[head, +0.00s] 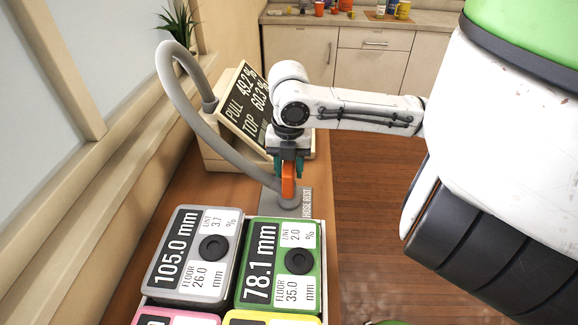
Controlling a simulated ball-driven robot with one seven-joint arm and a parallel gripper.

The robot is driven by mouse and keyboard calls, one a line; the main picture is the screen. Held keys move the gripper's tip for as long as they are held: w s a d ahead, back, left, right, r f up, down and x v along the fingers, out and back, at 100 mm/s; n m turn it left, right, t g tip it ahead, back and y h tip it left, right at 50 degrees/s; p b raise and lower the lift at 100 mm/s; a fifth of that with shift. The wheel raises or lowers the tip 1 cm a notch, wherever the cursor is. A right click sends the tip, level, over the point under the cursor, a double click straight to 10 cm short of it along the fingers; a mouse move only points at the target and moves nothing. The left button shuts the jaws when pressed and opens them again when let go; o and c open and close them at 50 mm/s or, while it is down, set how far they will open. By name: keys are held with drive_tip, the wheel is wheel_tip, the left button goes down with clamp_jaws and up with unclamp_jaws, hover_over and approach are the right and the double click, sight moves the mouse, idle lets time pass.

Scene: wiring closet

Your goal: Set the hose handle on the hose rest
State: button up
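The orange hose handle (288,180) stands upright at the end of a thick grey hose (191,100). My gripper (288,167) points down from above, its teal fingers on either side of the handle and seemingly closed on it. The round grey hose end (287,201) below the handle appears over the hose rest (306,205), a flat grey plate with a "HOSE REST" label on the bench. I cannot tell whether the hose end touches the plate. Part of the plate is hidden behind the hose end.
A beige machine (215,150) with a dark "PULL / TOP" display stands behind. In front are a grey box (172,292) reading 105.0 mm and a green box (310,240) reading 78.1 mm, with pink and yellow ones nearer. A wall and window ledge run along the left.

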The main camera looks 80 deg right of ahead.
drive_tip(key=o, duration=0.4)
drive_tip(key=shift+c, duration=0.2)
wheel_tip(320, 180, up, 11)
drive_tip(key=shift+f, duration=0.1)
drive_tip(key=shift+s, duration=0.1)
idle(0.7)
